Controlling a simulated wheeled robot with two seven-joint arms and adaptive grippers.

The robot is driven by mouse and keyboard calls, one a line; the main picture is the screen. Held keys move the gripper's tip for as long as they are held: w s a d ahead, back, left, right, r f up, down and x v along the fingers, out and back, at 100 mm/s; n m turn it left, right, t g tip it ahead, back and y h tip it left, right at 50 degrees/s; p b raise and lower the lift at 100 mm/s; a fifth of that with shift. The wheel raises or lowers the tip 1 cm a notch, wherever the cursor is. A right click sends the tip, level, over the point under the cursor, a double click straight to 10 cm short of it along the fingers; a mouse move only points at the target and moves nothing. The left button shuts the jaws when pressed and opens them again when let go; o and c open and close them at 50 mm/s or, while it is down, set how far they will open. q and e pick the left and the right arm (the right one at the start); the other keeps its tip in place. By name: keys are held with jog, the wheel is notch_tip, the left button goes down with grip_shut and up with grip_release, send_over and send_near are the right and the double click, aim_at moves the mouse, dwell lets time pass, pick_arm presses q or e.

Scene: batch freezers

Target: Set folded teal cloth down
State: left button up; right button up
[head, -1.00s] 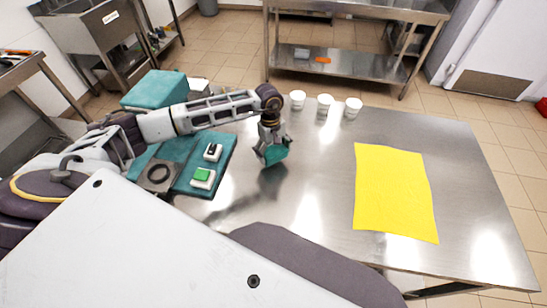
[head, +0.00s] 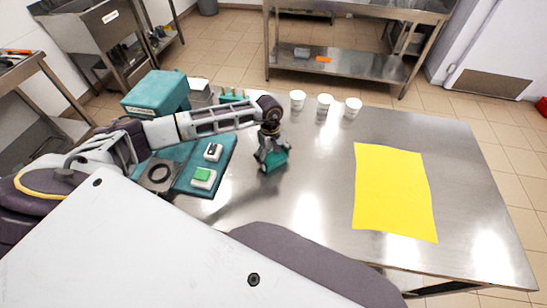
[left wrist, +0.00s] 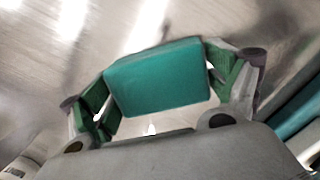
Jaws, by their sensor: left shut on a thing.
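The folded teal cloth (head: 275,160) is a small block-like bundle held in my left gripper (head: 271,157). In the left wrist view the cloth (left wrist: 160,78) fills the space between the two fingers of the left gripper (left wrist: 160,85), which touch its sides. In the head view the cloth is low over the steel table (head: 300,190), right of the teal machine. I cannot tell whether it touches the tabletop. My right gripper is not in view.
A teal machine (head: 200,150) with a green button stands left of the cloth. Several white cups (head: 325,105) stand at the table's back edge. A yellow cloth (head: 395,195) lies flat on the right. The table between is clear.

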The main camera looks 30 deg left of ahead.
aim_at(272, 154)
pick_arm(q)
jog(key=shift+f, duration=0.15)
jog(key=o, duration=0.8)
jog(key=shift+c, duration=0.2)
notch_tip(272, 154, up, 12)
jog(key=a+b, duration=0.1)
jog(key=shift+w, duration=0.4)
jog(key=shift+a, duration=0.1)
dwell(0.3)
